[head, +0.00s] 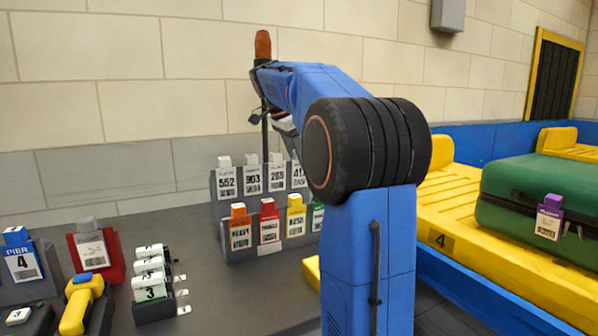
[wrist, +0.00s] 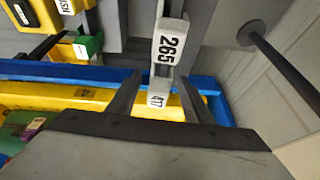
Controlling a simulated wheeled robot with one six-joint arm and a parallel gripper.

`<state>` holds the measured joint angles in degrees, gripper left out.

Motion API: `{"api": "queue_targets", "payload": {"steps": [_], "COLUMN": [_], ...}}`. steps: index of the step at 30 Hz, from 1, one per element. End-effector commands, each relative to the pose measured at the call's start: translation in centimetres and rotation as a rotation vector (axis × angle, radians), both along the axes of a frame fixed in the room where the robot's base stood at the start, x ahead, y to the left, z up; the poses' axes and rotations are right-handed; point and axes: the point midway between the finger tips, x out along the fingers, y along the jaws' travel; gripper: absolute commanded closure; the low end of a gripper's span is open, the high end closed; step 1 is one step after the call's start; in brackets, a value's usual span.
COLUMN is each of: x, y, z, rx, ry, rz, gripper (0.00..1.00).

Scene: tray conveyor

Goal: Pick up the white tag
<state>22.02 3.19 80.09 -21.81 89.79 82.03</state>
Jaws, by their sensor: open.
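Several white tags stand in the upper row of a grey rack (head: 214,210): the 552 tag (head: 227,182), the 903 tag (head: 252,180), one that reads like 265 (head: 276,179), and the 417 tag (head: 298,176), partly hidden by my arm. In the wrist view my gripper (wrist: 160,76) is open, its two fingers on either side of the row. The 265 tag (wrist: 166,47) lies just beyond the fingertips, and the 417 tag (wrist: 158,99) shows between the fingers. Neither finger visibly touches a tag. In the head view my arm hides the fingertips.
A blue PIER 4 tag (head: 23,262), a yellow handheld device (head: 80,305) and a rack of numbered clips (head: 150,283) stand left. A green suitcase (head: 540,200) lies on the yellow conveyor (head: 470,235).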

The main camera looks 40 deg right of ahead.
Motion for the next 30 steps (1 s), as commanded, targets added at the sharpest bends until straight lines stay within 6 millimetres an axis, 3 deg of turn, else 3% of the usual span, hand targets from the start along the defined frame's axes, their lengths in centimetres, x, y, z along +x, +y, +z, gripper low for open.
{"api": "queue_targets", "payload": {"steps": [6,12,23,30], "x": [0.0,0.0,0.0,-0.2], "y": [0.0,0.0,0.0,0.0], "z": [0.0,0.0,0.5,4.2], "rx": [0.000,0.000,0.000,-0.001], "ry": [0.000,0.000,-0.001,-0.002], "rz": [0.000,0.000,-0.001,0.000], "gripper": [0.56,0.99,0.99,0.99]}}
